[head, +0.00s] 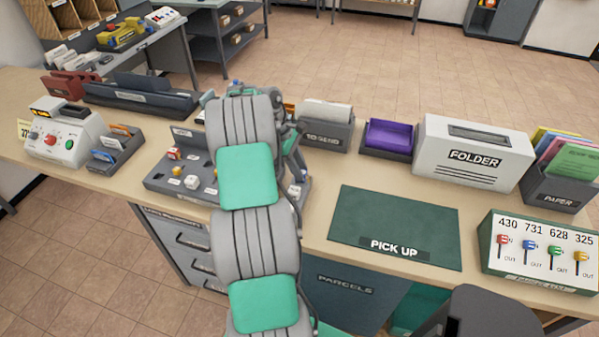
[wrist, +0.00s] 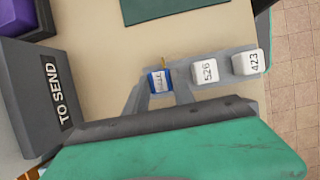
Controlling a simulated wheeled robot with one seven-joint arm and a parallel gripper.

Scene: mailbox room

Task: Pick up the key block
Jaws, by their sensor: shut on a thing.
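The key block (wrist: 158,82) is a small blue block with a pale labelled face and a gold-coloured bit at its top edge. My gripper (wrist: 160,88) is shut on it, with one grey finger on each side. In the wrist view it is left of two white blocks, marked 526 (wrist: 205,71) and 423 (wrist: 246,63). I cannot tell whether the key block is clear of the surface under it. In the head view my arm hides the gripper's fingertips and the key block.
A grey block tray (head: 160,186) with several small blocks lies partly behind my arm. The TO SEND box (head: 328,136) and purple tray (head: 389,134) stand at the back. The green PICK UP mat (head: 395,220) is bare. A FOLDER box (head: 474,157) and a switch panel (head: 540,262) stand right.

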